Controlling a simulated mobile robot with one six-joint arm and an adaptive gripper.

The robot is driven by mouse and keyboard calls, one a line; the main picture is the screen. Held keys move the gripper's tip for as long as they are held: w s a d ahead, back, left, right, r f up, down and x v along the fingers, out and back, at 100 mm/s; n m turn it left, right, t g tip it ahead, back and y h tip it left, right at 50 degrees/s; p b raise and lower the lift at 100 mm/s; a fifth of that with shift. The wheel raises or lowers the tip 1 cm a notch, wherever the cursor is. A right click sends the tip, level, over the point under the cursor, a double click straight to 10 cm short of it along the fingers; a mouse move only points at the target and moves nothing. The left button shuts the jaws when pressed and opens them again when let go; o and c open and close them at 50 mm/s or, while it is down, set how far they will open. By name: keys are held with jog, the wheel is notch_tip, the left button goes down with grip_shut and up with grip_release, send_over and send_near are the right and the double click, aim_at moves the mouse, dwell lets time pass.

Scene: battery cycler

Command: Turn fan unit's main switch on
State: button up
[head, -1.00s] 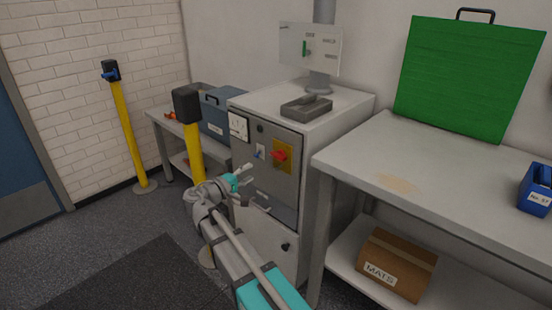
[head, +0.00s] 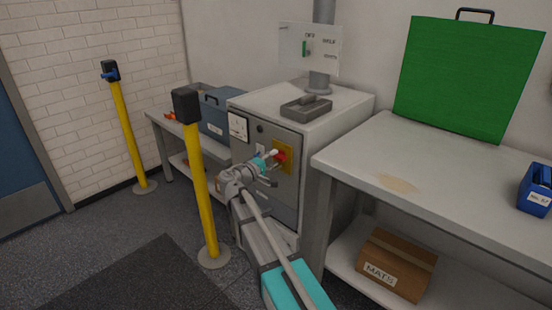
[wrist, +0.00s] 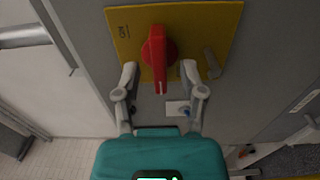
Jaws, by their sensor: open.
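The main switch is a red rotary handle (wrist: 157,58) on a yellow plate (wrist: 206,18) on the front of the grey cabinet (head: 282,208). In the wrist view the handle stands lengthwise between my fingers. In the head view the red handle (head: 281,158) shows partly beyond my gripper (head: 272,170). My gripper (wrist: 158,78) is open, with one finger on each side of the handle's lower end. I see gaps between the fingers and the handle. A small grey peg (wrist: 212,63) sticks out of the plate beside the handle.
A small white plate with a blue knob (wrist: 180,108) sits close to the handle. Yellow posts (head: 203,190) stand left of my arm. A workbench (head: 430,195) stands right of the cabinet. A grey tray (head: 306,107) lies on the cabinet top.

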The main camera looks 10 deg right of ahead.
jog(key=shift+x, duration=0.8)
grip_shut()
